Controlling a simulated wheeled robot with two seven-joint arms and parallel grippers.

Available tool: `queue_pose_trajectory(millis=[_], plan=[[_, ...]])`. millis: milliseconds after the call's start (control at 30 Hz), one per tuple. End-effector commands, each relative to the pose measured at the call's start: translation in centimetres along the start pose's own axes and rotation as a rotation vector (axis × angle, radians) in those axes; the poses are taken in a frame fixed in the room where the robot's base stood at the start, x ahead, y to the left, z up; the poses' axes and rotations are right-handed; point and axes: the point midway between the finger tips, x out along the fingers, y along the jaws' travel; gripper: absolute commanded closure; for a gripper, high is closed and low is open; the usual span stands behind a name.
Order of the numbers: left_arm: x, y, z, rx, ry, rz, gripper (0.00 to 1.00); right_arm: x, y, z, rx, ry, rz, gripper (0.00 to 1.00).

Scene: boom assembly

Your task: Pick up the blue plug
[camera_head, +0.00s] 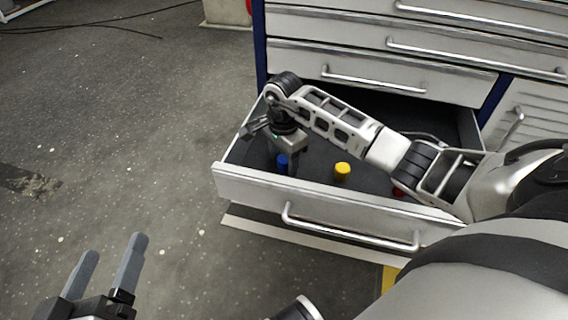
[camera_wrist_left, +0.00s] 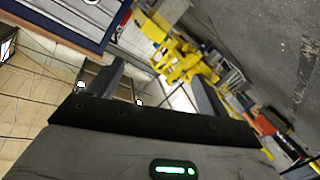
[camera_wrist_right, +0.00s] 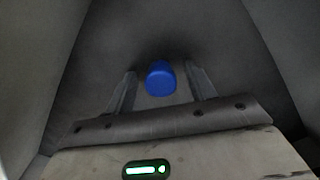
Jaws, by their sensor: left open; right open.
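The blue plug (camera_head: 282,161) stands in the open drawer near its left front corner. My right gripper (camera_head: 281,168) reaches down into the drawer, right at the plug and partly in front of it. In the right wrist view the blue plug (camera_wrist_right: 161,78) shows between the two spread fingers of my right gripper (camera_wrist_right: 160,88), which is open. I cannot tell whether a finger touches it. My left gripper (camera_head: 109,268) is open and empty over the floor at the lower left. In the left wrist view its fingers (camera_wrist_left: 160,80) are apart with nothing between them.
A yellow plug (camera_head: 342,171) stands in the drawer to the right of the blue one. A red plug (camera_head: 398,192) is partly hidden by my right arm. The drawer's front wall (camera_head: 330,203) and handle (camera_head: 350,234) lie close by.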

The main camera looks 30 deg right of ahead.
Motion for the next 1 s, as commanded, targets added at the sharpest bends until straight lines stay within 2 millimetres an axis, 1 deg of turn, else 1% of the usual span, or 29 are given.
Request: queue_pose_trajectory(millis=[33,67,100,200,500,667,733,800,833,867,900,1000], plan=[[0.0,0.0,0.0,0.0,0.0,0.0,0.22,0.0,0.0,0.0,0.0,0.0,0.0,0.48],[0.0,0.0,0.0,0.0,0.0,0.0,0.22,0.0,0.0,0.0,0.0,0.0,0.0,0.56],[0.0,0.0,0.0,0.0,-0.001,0.0,0.22,0.0,0.0,0.0,0.0,0.0,0.0,0.67],[0.0,0.0,0.1,0.0,-0.002,0.0,0.22,0.0,0.0,0.0,0.0,0.0,0.0,0.93],[-0.1,-0.1,0.4,-0.001,-0.011,-0.003,0.22,-0.1,0.0,0.0,0.001,0.0,0.0,0.93],[-0.1,0.0,0.1,0.012,-0.018,-0.01,0.22,-1.1,0.0,-0.1,0.001,0.002,-0.001,0.93],[-0.2,0.0,-0.1,0.027,-0.024,-0.018,0.22,-2.0,0.0,-0.1,0.001,0.002,0.0,0.93],[-0.3,0.0,-0.3,0.048,-0.035,-0.03,0.22,-3.3,-0.1,-0.1,0.0,0.003,-0.003,0.93],[-0.3,-0.1,0.0,0.058,-0.049,-0.038,0.22,-3.9,-0.1,-0.1,0.0,0.003,-0.003,0.93],[-0.4,-0.5,0.6,0.073,-0.072,-0.05,0.22,-4.3,0.4,0.1,-0.001,0.003,-0.001,0.93],[-0.6,-0.7,1.0,0.091,-0.093,-0.062,0.22,-5.1,1.1,0.5,-0.003,0.003,-0.001,0.93],[-0.8,-1.0,0.9,0.142,-0.124,-0.09,0.22,-7.7,2.9,1.4,-0.005,0.004,-0.002,0.93]])
